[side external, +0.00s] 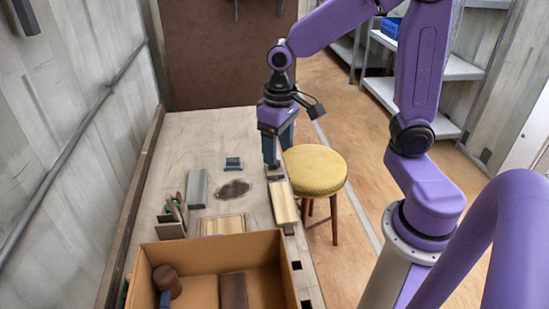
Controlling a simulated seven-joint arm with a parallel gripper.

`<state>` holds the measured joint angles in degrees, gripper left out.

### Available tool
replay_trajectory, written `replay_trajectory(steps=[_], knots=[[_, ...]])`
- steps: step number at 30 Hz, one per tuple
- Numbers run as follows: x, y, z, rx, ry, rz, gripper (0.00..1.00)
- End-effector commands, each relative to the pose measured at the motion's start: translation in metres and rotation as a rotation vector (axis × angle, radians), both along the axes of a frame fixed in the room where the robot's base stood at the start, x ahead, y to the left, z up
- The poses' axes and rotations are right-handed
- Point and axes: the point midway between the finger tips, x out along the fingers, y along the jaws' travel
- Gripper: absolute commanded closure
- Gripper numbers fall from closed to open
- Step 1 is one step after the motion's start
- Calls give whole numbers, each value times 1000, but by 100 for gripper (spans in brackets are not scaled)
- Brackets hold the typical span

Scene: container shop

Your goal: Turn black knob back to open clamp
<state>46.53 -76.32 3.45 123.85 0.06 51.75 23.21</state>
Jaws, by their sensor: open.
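My gripper (272,164) points down over the right edge of the workbench (180,135), with its fingers low near the bench top. A small dark piece (275,177) lies just below the fingertips, at the far end of a pale wooden block (284,203); it may be part of the clamp. I cannot make out the black knob or the clamp's jaws clearly, as the gripper covers that spot. The jaws are open, and I see nothing held between them. Whether the fingers touch anything is too small to tell.
A grey metal block (197,188), a small dark block (233,163), and a wooden tray (222,225) are on the bench. A cardboard box (205,247) stands at the front. A yellow stool (315,170) is close on the right. The far bench top is clear.

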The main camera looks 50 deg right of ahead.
Motion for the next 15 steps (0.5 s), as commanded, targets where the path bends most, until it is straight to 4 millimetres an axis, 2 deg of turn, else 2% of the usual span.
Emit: replay_trajectory(steps=[1,3,5,9,15], knots=[[19,-10,-4,-2,5,-104,31],[43,-26,-8,-2,7,-243,31],[62,-41,-12,-3,8,-362,31],[101,-85,-23,-2,13,-637,31],[137,-151,-41,-1,17,-976,31]])
